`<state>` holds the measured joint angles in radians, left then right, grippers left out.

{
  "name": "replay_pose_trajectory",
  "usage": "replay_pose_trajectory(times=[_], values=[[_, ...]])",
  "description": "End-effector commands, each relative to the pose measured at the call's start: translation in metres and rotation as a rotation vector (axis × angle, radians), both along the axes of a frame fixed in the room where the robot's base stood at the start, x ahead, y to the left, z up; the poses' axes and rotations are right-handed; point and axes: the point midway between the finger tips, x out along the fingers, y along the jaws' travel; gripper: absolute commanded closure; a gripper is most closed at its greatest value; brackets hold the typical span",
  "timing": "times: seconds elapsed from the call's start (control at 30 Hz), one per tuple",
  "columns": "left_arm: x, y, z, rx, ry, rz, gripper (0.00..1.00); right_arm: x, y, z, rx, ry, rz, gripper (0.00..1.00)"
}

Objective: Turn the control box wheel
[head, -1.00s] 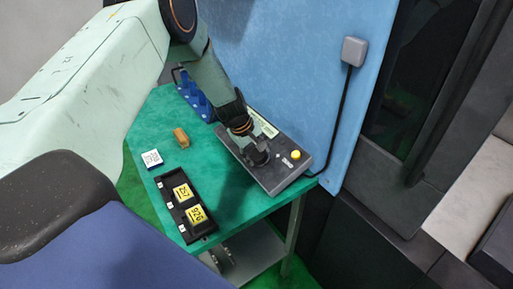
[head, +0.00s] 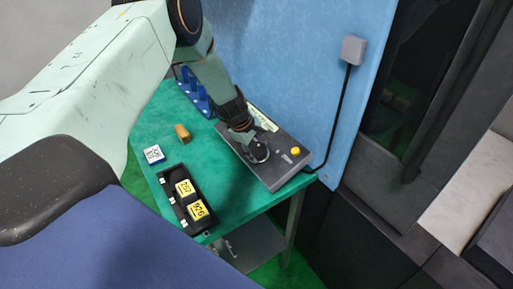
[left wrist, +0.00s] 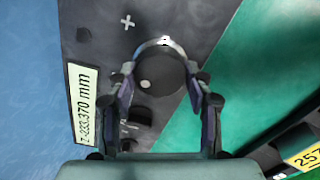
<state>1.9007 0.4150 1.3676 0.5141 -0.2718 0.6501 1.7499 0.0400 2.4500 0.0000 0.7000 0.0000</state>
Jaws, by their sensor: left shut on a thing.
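The grey control box (head: 277,172) lies on the green table, with its round dark wheel (head: 259,153) on top. In the left wrist view the wheel (left wrist: 160,72) has a pale rim and a small light dot. My left gripper (head: 250,141) reaches down onto the wheel from above. In the left wrist view the fingers of my left gripper (left wrist: 163,88) stand on both sides of the wheel and are shut on it. Beside it, the box display (left wrist: 84,104) reads about Z -233.370 mm. My right gripper is not in view.
A black tray (head: 168,187) with yellow numbered pieces lies at the front of the table (head: 226,189). A brown block (head: 182,133), a white coded tile (head: 154,154) and a blue rack (head: 187,84) stand left of the box. A blue wall panel (head: 300,85) rises behind.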

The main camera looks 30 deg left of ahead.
Motion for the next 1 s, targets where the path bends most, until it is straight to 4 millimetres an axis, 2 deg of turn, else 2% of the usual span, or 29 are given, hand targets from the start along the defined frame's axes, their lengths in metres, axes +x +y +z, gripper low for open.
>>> replay_pose_trajectory(times=[0.13, 0.17, 0.4, 0.77, 1.0], values=[[0.0, 0.0, 0.0, -0.001, 0.0, -0.001, 0.8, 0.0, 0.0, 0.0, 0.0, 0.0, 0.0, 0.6], [0.0, 0.0, 0.0, -0.001, 0.0, -0.001, 0.47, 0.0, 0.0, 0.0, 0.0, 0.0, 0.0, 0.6], [0.0, 0.0, 0.0, 0.001, 0.0, -0.002, 0.27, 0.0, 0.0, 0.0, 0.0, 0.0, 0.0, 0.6], [0.0, 0.0, 0.002, 0.001, -0.001, -0.002, 0.25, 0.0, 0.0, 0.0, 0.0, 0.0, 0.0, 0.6], [-0.009, 0.004, 0.028, -0.002, -0.003, -0.001, 0.25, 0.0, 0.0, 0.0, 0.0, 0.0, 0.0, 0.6]])
